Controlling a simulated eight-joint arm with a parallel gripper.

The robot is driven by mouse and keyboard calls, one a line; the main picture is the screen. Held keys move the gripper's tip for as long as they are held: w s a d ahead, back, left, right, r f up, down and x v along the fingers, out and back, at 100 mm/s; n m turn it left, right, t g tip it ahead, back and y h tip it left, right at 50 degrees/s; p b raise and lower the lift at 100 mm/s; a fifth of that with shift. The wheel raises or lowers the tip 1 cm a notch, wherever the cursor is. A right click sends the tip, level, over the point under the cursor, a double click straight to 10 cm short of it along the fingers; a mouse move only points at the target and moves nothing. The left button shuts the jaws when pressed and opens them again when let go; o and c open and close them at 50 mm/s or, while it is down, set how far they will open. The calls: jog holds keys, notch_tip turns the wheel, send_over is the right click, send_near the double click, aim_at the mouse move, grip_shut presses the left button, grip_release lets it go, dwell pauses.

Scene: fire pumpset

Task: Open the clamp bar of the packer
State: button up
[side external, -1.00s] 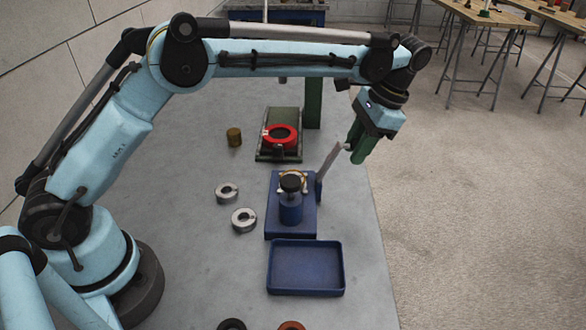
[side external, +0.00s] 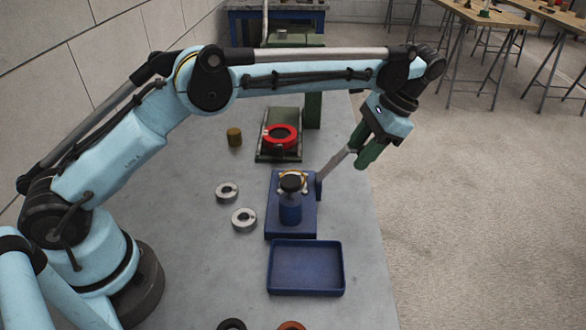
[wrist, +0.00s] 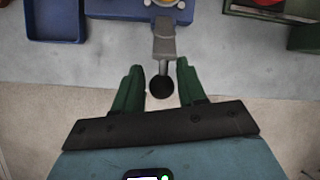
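The packer is a blue block (side external: 277,222) with a blue cylinder (side external: 290,212) topped by a black knob on it. Its clamp bar (side external: 337,168) is a grey bar hinged at the block's right edge. The bar leans up and outward to the right, away from the cylinder. In the wrist view the bar (wrist: 164,45) ends in a black ball (wrist: 161,88). My gripper (wrist: 159,68) has its green fingers apart, one on each side of the ball, with gaps visible. In the side view my gripper (side external: 361,145) is at the bar's upper end, where the ball is hidden.
A blue tray (side external: 306,292) lies in front of the packer. A green stand with a red ring (side external: 280,137) is behind it. Two metal rings (side external: 243,220) and a brass cylinder (side external: 234,137) are to the left. Beyond the table's right edge is open floor.

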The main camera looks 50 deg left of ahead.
jog(key=shift+o, duration=0.9)
jog(key=shift+a, duration=0.1)
jog(key=shift+r, duration=0.1)
jog(key=shift+r, duration=0.3)
jog(key=r, duration=0.3)
jog(key=shift+s+d+r, duration=0.15)
jog(key=shift+d+r, duration=0.1)
jog(key=shift+r, duration=0.1)
jog(key=s+d+r, duration=0.6)
jog(key=s+d, duration=0.1)
jog(key=s, duration=0.1)
jog(key=shift+d+r, duration=0.25)
jog(key=shift+d, duration=0.15)
jog(key=shift+a, duration=0.15)
